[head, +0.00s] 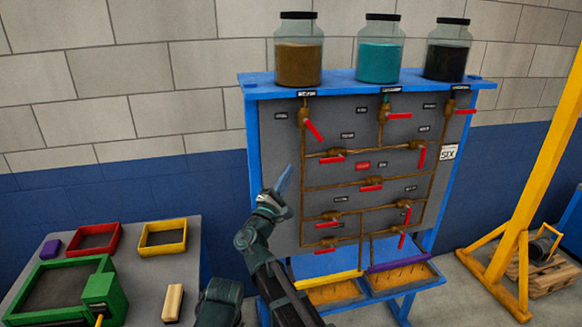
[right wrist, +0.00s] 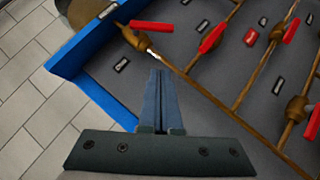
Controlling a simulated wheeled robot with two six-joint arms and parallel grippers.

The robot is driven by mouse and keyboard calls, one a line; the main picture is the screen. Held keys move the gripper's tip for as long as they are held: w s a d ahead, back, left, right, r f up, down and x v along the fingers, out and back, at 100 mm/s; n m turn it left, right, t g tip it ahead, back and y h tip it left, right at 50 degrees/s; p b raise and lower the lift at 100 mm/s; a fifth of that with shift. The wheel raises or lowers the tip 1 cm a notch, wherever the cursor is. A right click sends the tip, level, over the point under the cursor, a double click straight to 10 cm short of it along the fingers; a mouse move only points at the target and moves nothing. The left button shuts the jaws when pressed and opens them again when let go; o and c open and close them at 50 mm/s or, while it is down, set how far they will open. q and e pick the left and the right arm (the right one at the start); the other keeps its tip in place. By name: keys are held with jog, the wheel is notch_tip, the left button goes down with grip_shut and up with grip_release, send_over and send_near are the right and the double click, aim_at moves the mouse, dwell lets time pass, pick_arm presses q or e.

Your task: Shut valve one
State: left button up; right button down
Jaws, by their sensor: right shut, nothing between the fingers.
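A grey panel in a blue frame (head: 252,150) carries brown pipes and several valves with red handles. Their small labels are too small to read, so I cannot tell which is valve one. The top-left valve (head: 304,118) has its red handle (head: 314,131) slanting down to the right. The top-middle valve's handle (head: 397,116) lies level. My right gripper (head: 285,178) is shut and empty, in front of the panel's left edge. In the right wrist view its fingers (right wrist: 160,78) point toward a valve (right wrist: 134,38) near the blue frame, apart from it.
Jars of brown (head: 299,62), teal (head: 380,52) and dark contents (head: 447,60) stand on the frame's top. Two trays sit below the panel. A table at left holds a green box (head: 103,290) and red and yellow trays. A yellow post (head: 545,155) stands at right.

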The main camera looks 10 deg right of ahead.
aim_at(313, 130)
jog(key=w+d+r+p, duration=0.5)
jog(key=d, duration=0.2)
jog(key=shift+w+d+r, duration=0.2)
jog(key=shift+w+d, duration=0.05)
jog(key=shift+w, duration=0.05)
jog(key=shift+a, duration=0.1)
